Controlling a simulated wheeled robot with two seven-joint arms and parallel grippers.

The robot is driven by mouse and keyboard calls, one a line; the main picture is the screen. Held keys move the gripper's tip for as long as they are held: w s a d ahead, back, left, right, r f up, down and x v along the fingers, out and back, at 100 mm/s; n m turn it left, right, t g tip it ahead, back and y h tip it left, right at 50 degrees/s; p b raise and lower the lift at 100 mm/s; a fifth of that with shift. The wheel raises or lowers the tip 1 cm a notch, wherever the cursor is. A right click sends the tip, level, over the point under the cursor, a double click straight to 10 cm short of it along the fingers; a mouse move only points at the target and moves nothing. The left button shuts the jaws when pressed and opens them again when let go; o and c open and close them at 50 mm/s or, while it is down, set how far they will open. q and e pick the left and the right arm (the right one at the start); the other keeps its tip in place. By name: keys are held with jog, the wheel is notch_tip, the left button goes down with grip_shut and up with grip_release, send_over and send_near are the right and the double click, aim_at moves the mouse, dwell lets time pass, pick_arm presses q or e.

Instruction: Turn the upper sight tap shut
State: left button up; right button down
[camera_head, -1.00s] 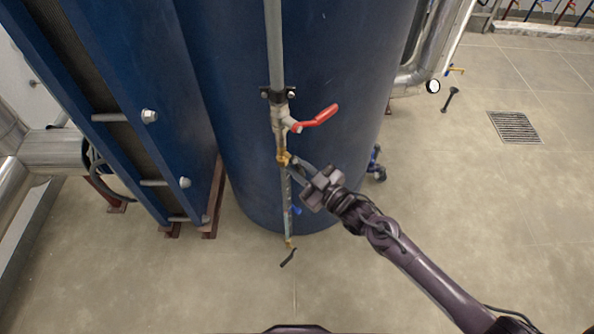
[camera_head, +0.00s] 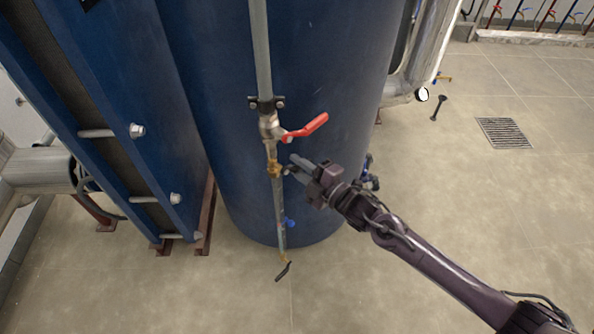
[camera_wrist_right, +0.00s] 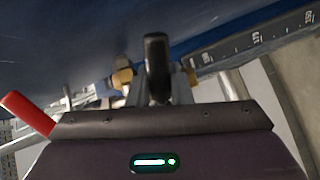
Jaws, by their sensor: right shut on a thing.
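The brass upper sight tap (camera_head: 275,169) sits on the vertical sight pipe in front of the blue tank, below the red-handled valve. My right gripper (camera_head: 293,164) is at the right side of this tap, reaching in from the lower right. In the right wrist view, the tap's black lever (camera_wrist_right: 156,55) stands between the fingers of my right gripper (camera_wrist_right: 156,92), which are shut on it. Brass parts of the tap (camera_wrist_right: 122,78) show beside the fingers. In the head view the lever is mostly hidden by the gripper. My left gripper is out of view.
The red valve lever (camera_head: 306,127) is close above my right gripper and also shows in the wrist view (camera_wrist_right: 26,112). The lower tap's black lever (camera_head: 283,271) hangs near the floor. The blue tank (camera_head: 330,60) is close behind. Open floor (camera_head: 470,200) lies to the right.

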jog(key=n, duration=0.1)
jog(key=r+n, duration=0.1)
jog(key=n, duration=0.1)
jog(key=shift+d, duration=0.1)
jog(key=shift+w+r+n, duration=0.1)
jog(key=shift+r+n, duration=0.05)
jog(key=shift+n, duration=0.35)
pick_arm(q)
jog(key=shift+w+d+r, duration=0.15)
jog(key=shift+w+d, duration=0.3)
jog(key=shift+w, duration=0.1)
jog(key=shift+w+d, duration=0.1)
pick_arm(e)
jog(key=shift+r, duration=0.1)
jog(key=c, duration=1.6)
grip_release()
jog(key=o, duration=0.3)
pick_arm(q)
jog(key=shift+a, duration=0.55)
